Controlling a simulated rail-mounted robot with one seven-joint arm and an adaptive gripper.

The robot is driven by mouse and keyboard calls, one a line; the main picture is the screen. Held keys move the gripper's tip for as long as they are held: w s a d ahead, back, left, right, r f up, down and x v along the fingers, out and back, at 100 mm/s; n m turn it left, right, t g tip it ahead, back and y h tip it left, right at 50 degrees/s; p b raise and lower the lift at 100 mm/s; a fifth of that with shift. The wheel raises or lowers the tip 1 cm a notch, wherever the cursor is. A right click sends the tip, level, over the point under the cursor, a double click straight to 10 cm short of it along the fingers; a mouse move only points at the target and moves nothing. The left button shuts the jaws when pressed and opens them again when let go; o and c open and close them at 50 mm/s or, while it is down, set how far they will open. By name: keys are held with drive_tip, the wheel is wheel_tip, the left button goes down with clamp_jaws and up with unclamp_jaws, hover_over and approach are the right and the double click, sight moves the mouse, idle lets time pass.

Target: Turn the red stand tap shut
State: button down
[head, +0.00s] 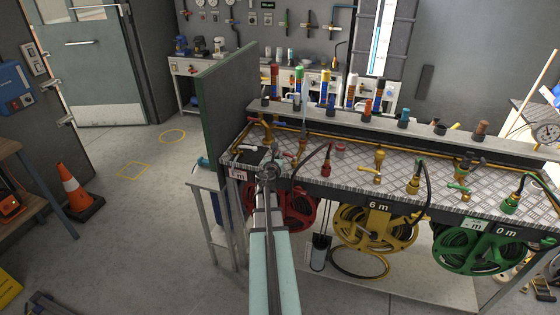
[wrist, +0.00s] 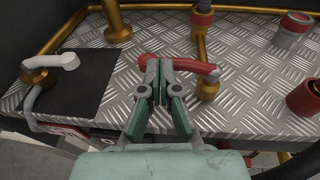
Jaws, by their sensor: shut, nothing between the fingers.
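The red tap's lever (wrist: 192,66) shows in the wrist view, lying roughly crosswise above the checker-plate bench top. Its right end sits over a brass stem (wrist: 207,88). My gripper (wrist: 157,64) is shut and empty, its green fingertips overlapping the left part of the lever. I cannot tell whether they touch it. In the head view my gripper (head: 270,170) is over the bench's left part, and my arm hides some of that area.
A white-handled tap (wrist: 50,64) stands on a dark pad to the left. In the head view, yellow (head: 379,167) and green taps (head: 512,203) line the bench, with hose reels (head: 374,230) below. A green-edged partition (head: 225,105) rises behind left.

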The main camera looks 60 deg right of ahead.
drive_tip(key=w+b+v, duration=0.1)
drive_tip(key=v, duration=1.3)
drive_tip(key=shift+w+a, duration=0.15)
drive_tip(key=shift+w, duration=0.05)
